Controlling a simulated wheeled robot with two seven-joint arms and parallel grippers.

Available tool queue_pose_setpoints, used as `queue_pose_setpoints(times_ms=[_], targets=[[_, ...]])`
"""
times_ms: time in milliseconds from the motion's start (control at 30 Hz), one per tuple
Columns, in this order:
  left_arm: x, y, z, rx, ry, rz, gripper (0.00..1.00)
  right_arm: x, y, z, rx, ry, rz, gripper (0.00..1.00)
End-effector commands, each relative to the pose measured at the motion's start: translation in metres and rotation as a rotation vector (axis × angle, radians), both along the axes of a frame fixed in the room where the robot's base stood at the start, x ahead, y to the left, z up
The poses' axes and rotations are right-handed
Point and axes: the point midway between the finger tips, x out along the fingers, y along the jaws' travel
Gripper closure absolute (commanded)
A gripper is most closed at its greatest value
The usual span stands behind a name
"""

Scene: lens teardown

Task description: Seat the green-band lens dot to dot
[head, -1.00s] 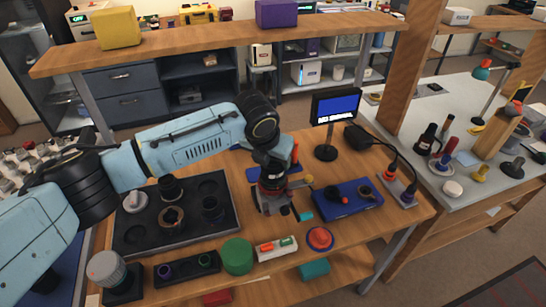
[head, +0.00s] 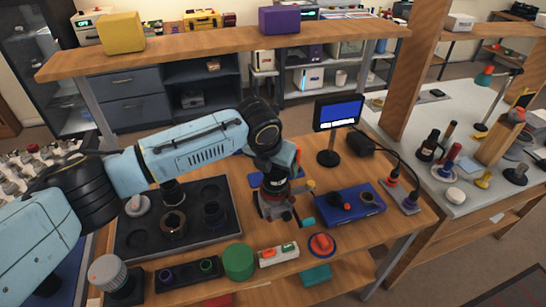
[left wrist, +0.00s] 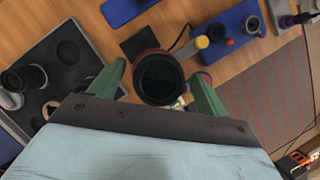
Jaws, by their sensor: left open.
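A small black holder (head: 187,271) at the front left of the bench carries two small dark pieces. One has a purple ring (head: 166,274) and the other a green ring (head: 207,265), perhaps the green-band lens. My left gripper (head: 274,188) is above a metal stand (head: 275,207) in the middle of the bench. In the left wrist view its green fingers (left wrist: 157,88) are open, one on each side of a dark round barrel (left wrist: 160,78). I cannot tell if they touch it. Alignment dots are too small to see. My right gripper is not in view.
A black foam tray (head: 140,239) with dark barrels lies at left. A blue fixture (head: 350,204) and a small screen (head: 337,112) stand right of the gripper. A green cylinder (head: 238,261), a switch box (head: 279,254) and a red button (head: 321,245) line the front edge.

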Motion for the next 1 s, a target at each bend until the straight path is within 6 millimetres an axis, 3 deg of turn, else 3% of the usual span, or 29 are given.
queue_pose_setpoints(times_ms=[167,400,600,800,1000], targets=[[-0.007,0.004,0.023,-0.002,-0.003,-0.001,0.24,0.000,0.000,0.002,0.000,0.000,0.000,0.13],[-0.027,0.014,0.075,-0.003,-0.008,-0.002,0.24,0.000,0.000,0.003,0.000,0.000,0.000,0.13],[-0.040,0.019,0.107,-0.002,-0.006,-0.001,0.24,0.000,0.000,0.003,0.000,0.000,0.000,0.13],[-0.046,0.022,0.121,-0.002,-0.004,0.000,0.24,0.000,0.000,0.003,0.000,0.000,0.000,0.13],[-0.047,0.022,0.122,-0.001,-0.003,0.000,0.24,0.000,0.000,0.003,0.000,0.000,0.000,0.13]])
